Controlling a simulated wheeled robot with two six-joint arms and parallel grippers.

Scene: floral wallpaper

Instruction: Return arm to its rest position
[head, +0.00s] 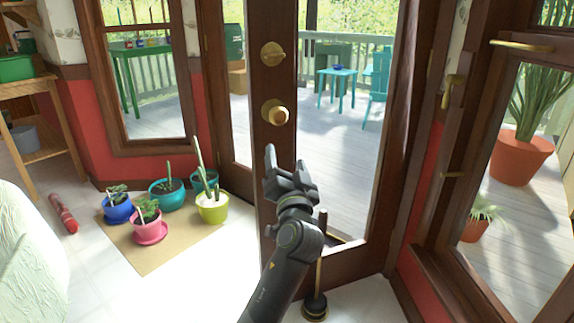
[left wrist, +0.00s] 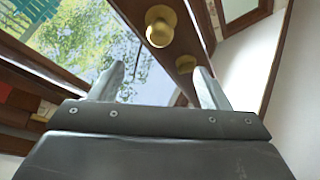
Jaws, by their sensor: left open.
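My left gripper (head: 284,164) is raised in front of the partly open wooden door (head: 273,90) in the head view. Its fingers are apart and nothing is between them. The round brass door knob (head: 275,113) is just above the fingertips in the picture, with a gap between them. A brass lock turn (head: 272,54) is higher on the same door edge. In the left wrist view, the open fingers of the left gripper (left wrist: 160,78) point up toward the knob (left wrist: 161,26), which is apart from them. My right gripper is in neither view.
Potted plants, including a yellow-green pot (head: 213,209) and a pink pot (head: 149,232), stand on a tan mat (head: 165,255) at left. A red cylinder (head: 63,213) lies on the floor. A dark-based stand (head: 315,306) is beside my left arm. Window frames close in the right side.

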